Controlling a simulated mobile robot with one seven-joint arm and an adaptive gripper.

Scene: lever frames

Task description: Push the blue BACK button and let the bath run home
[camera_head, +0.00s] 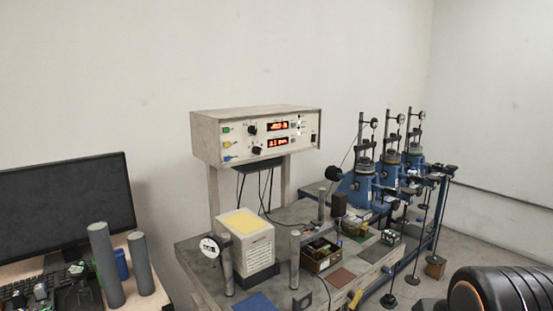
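A beige control box (205,140) stands raised on posts at the back of the grey bench. Its front panel has small green, yellow and blue parts in a column at the left; the lowest is the blue one (230,159). It may be the BACK button, but I cannot read any lettering. Two red lit displays (277,125) and dark knobs sit to its right. I cannot tell for sure which part is the bath; a white box with a yellow top (246,245) stands on the bench below the panel. My gripper is not in view; a dark rounded part of my arm shows at bottom right.
The grey bench (190,262) also carries upright posts, small trays and a blue flat patch (255,302). Blue test frames (362,186) with hanging weights stand at right. A monitor (65,205) and two grey cylinders (105,265) are at left. The space before the panel looks clear.

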